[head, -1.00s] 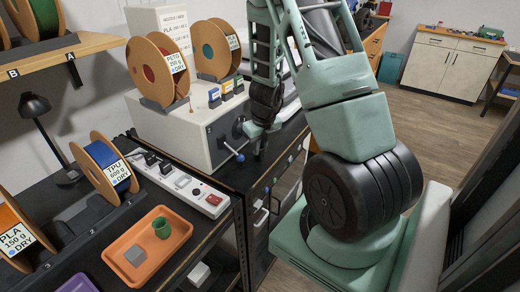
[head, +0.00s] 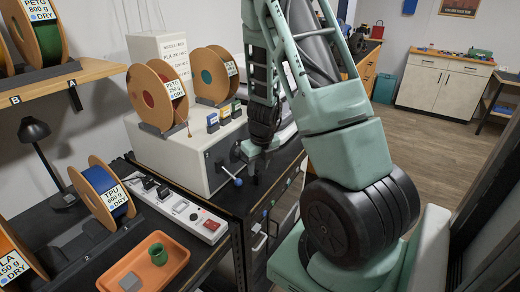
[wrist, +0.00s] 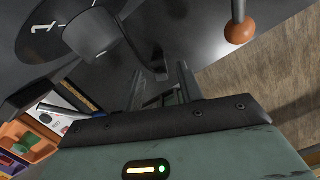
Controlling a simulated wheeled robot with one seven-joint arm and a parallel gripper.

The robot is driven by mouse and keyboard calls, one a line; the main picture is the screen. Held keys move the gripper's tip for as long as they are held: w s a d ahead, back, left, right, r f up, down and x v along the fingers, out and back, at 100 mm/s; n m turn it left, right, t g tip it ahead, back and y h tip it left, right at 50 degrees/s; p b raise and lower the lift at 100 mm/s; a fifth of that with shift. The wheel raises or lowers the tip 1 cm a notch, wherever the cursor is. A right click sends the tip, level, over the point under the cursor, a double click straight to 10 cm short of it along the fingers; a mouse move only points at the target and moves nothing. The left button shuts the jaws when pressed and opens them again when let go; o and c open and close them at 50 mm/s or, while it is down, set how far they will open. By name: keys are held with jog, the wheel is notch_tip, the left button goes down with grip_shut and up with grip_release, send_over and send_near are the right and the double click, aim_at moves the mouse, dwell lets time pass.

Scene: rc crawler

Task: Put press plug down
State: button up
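A small black piece (wrist: 158,65) shows beyond the gap, close to the fingertips. I cannot tell whether it is the press plug or whether it touches the fingers. A white power strip (head: 176,207) with a red switch lies on the left bench; black plugs (head: 149,183) sit in its far end.
A lever with a blue knob (head: 238,182) sticks out of the white box (head: 190,160), close to my gripper. An orange-knobbed rod (wrist: 240,30) shows in the wrist view. An orange tray (head: 120,268) with a green cup (head: 158,254) is front left. Filament spools (head: 103,190) stand nearby.

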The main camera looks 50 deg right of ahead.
notch_tip(320, 180, up, 10)
jog(key=s+p, duration=0.2)
jog(key=p, duration=0.1)
jog(key=w+a+r+n+y, duration=0.1)
jog(key=w+a+n, duration=0.1)
jog(key=a+n, duration=0.6)
jog(key=w+a+r+n+y, duration=0.1)
jog(key=a+r+n, duration=0.1)
jog(key=a+n, duration=0.6)
jog(key=s+a+r+n+g+y, duration=0.15)
jog(key=s+a+n, duration=0.25)
jog(key=a+n, duration=0.65)
jog(key=s+a+r+n+h, duration=0.2)
jog(key=s+a+r+n, duration=0.2)
jog(key=s+a+n, duration=1)
jog(key=n, duration=0.7)
jog(key=shift+r, duration=0.2)
notch_tip(320, 180, down, 5)
jog(key=b, duration=0.5)
jog(key=shift+w, duration=0.1)
